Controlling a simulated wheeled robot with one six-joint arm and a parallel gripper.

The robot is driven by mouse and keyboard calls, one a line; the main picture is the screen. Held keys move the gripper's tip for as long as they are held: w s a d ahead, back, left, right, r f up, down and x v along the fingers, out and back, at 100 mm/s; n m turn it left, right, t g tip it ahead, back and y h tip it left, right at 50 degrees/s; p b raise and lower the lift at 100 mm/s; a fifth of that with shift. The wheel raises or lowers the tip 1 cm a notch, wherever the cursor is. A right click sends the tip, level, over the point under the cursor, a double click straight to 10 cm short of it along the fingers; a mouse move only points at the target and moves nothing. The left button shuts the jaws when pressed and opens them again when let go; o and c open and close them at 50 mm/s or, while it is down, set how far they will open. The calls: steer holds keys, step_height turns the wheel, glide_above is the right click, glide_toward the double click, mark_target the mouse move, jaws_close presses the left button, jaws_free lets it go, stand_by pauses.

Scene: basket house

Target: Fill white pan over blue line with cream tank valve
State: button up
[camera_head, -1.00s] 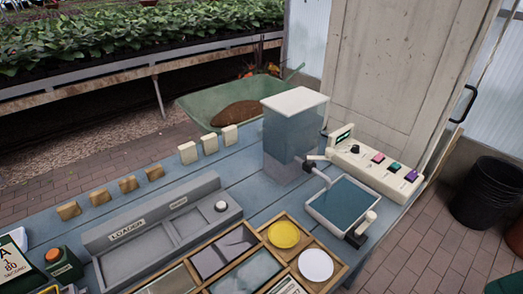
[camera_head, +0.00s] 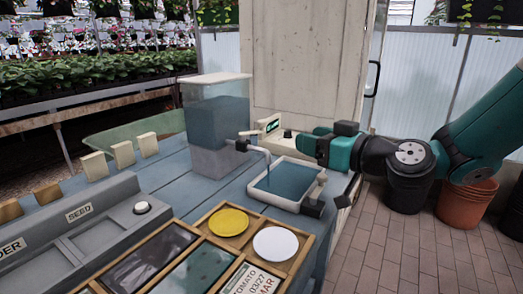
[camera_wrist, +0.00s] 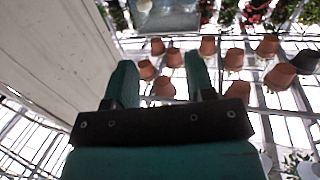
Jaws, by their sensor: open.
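The white pan (camera_head: 285,188) stands on the blue bench with blue water in it. I cannot make out a blue line on it. The clear tank (camera_head: 218,112) with a cream lid stands behind it, to the left, and holds blue water. The tank valve (camera_head: 243,143) is at its lower right side, with a spout bent down over the pan's back edge. My gripper shows in the wrist view (camera_wrist: 159,62), its two teal fingers apart and nothing between them. In the head view my arm reaches in from the right, its end above the pan's back right, apart from the valve.
A control box (camera_head: 268,127) is partly hidden behind my arm. A wooden tray with a yellow disc (camera_head: 229,222) and white disc (camera_head: 275,243) lies in front of the pan. A grey loader (camera_head: 110,228) and upright blocks (camera_head: 122,154) are at left. Hanging pots (camera_wrist: 208,46) show in the wrist view.

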mark_target(266, 122)
steer(key=shift+m+t+h, duration=0.3)
steer(key=shift+t, duration=0.3)
steer(key=p+x, duration=0.2)
steer(key=x, duration=0.4)
steer(key=p+x, duration=0.2)
steer(key=x, duration=0.3)
steer(key=w+d+p+x, duration=0.1)
steer(key=p+x, duration=0.1)
steer(key=x, duration=0.4)
steer(key=shift+w+a+f, duration=0.15)
steer(key=shift+w+f, duration=0.1)
steer(key=shift+f, duration=0.05)
steer(key=c, duration=0.9)
